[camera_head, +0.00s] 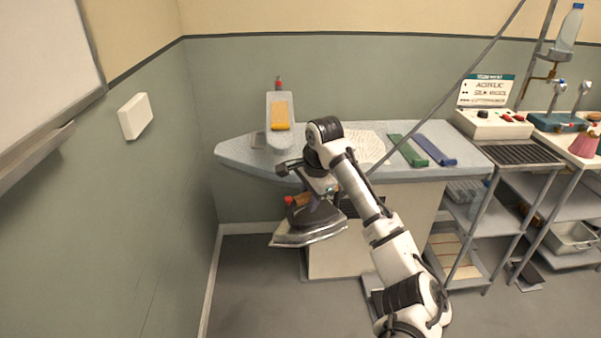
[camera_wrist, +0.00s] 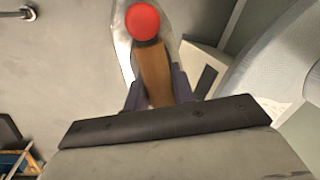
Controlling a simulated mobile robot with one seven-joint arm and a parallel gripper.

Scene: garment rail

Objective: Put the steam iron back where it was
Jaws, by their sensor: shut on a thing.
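The steam iron (camera_head: 308,231) has a metal soleplate, a brown handle and a red knob. My gripper (camera_head: 312,197) is shut on its handle and holds it in the air in front of the ironing table (camera_head: 232,154), below the level of the top. In the wrist view the iron's brown handle (camera_wrist: 154,72) lies between the two dark fingers of my gripper (camera_wrist: 160,92), with the red knob beyond it. Part of the iron is hidden behind my gripper. I cannot tell which spot on the table the iron came from.
A shelf rack with a control box (camera_head: 490,123) stands to the right. The wall is close on the left.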

